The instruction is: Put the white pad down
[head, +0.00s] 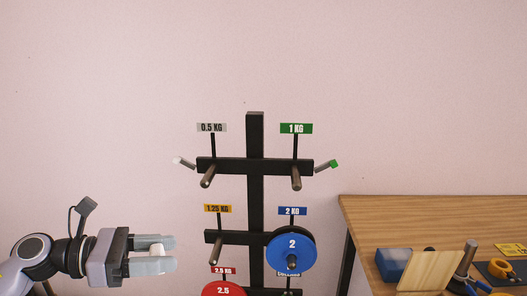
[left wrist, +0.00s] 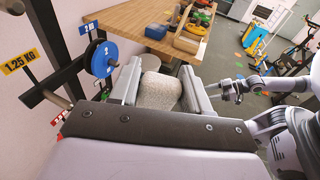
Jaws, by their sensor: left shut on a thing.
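My left gripper (head: 150,257) is at the lower left in the head view, to the left of the rack. It is shut on a white pad, whose pale edge (head: 157,247) shows between the fingers. In the left wrist view the pad (left wrist: 158,92) is a speckled off-white block with a rounded top, held between the two fingers. No surface shows touching it from below. My right gripper (left wrist: 232,88) shows small at the right in the left wrist view; its jaw state is unclear. It is outside the head view.
A black rack (head: 255,190) with labelled pegs stands right of my left gripper. It bears a blue plate (head: 291,251) and a red plate (head: 223,290); the upper pegs are bare. A wooden table (head: 430,215) with tools and a blue box (head: 393,264) is at the right.

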